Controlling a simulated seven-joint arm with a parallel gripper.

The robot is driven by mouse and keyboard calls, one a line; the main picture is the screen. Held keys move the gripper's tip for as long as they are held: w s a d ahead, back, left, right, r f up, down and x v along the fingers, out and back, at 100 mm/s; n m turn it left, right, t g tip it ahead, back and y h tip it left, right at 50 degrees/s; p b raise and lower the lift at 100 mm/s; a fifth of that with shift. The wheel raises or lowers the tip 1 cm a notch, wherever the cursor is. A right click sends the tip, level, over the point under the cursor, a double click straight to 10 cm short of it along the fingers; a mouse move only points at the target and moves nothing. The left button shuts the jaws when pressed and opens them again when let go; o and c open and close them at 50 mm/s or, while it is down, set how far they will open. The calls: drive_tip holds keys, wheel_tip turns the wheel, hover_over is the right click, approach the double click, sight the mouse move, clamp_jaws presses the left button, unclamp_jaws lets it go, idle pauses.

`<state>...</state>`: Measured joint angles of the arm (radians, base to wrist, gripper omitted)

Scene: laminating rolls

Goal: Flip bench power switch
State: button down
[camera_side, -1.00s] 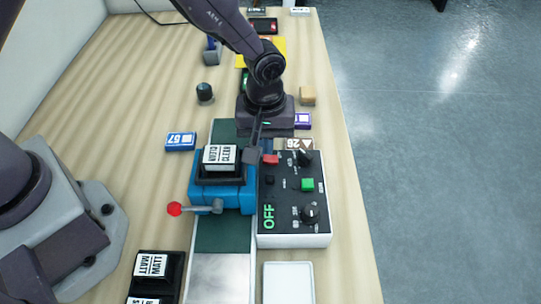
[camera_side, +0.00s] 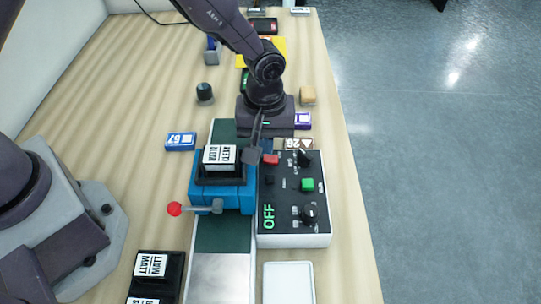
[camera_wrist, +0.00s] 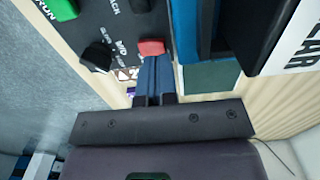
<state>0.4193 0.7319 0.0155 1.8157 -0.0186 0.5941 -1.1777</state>
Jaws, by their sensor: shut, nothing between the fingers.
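The control box (camera_side: 294,241) has a black top panel with a green lit "OFF" on it. A red switch or button (camera_side: 271,159) sits at the panel's far left; it also shows in the wrist view (camera_wrist: 151,47). A small dark part (camera_side: 268,180) lies nearer on the panel; I cannot tell whether it is a switch. My gripper (camera_side: 251,157) is shut and empty, low over the far left corner of the box, just left of the red part. In the wrist view its fingertips (camera_wrist: 154,62) overlap the red part's edge; I cannot tell if they touch.
A blue laminating machine (camera_side: 240,197) with a red-knobbed lever (camera_side: 175,208) stands close left of the box, carrying a "CLEAR" roll block (camera_side: 219,156). A green button (camera_side: 307,184) and black knobs (camera_side: 309,213) stand up from the panel. A white tray (camera_side: 289,283) lies in front.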

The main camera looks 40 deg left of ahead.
drive_tip(key=shift+f, duration=1.3)
idle(0.8)
drive_tip(key=shift+r, duration=3.55)
